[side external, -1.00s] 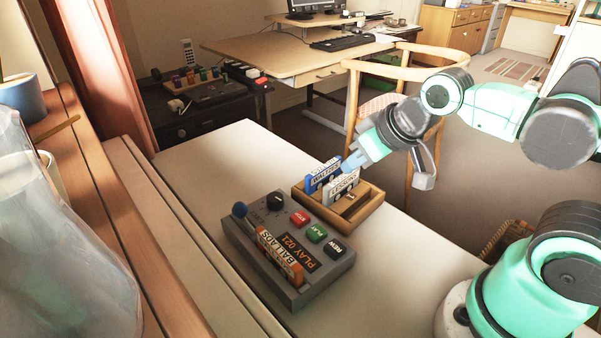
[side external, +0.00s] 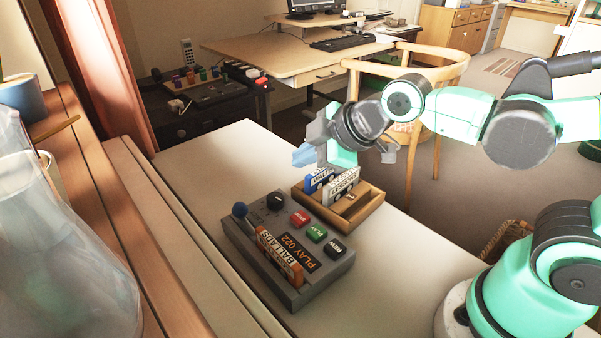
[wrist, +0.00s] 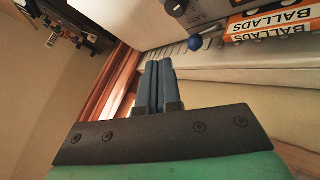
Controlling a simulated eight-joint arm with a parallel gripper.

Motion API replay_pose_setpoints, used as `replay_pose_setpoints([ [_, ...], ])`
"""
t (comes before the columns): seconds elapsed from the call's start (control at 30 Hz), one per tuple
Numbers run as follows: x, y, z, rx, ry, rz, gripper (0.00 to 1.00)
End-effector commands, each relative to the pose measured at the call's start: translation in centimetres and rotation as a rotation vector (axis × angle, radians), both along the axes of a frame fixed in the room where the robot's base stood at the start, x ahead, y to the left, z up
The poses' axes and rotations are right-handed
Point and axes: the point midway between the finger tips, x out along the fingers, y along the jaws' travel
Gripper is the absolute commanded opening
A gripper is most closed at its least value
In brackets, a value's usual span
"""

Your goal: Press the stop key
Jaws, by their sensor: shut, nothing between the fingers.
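The grey tape player (side external: 310,272) sits on the pale table in the side view. Its red stop key (side external: 300,217) is in a row with a green play key (side external: 316,232) and a black rew key (side external: 335,247). Its display reads "PLAY 022", and an orange "BALLADS" cassette (side external: 279,257) stands in it. My gripper (side external: 303,155) is shut and empty, in the air above and behind the player, apart from the keys. In the wrist view my closed fingers (wrist: 158,85) point up the picture; the player's edge shows at the top, and the stop key is out of view.
A blue-knobbed lever (side external: 239,209) and a black dial (side external: 276,201) rise from the player. The table's far left part is clear.

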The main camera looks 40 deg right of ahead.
Motion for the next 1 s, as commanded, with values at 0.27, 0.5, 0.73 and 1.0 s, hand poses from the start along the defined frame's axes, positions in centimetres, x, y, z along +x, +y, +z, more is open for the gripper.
replay_pose_setpoints([
  [0.27, 0.1, 0.0, -1.9, 0.001, 0.001, -0.002, 0.0],
  [0.5, 0.2, 0.0, -4.5, 0.001, 0.001, -0.002, 0.0],
  [0.73, 0.1, 0.0, -6.7, 0.001, 0.001, -0.002, 0.0],
  [1.0, 0.1, 0.0, -8.3, 0.001, 0.001, -0.002, 0.0],
])
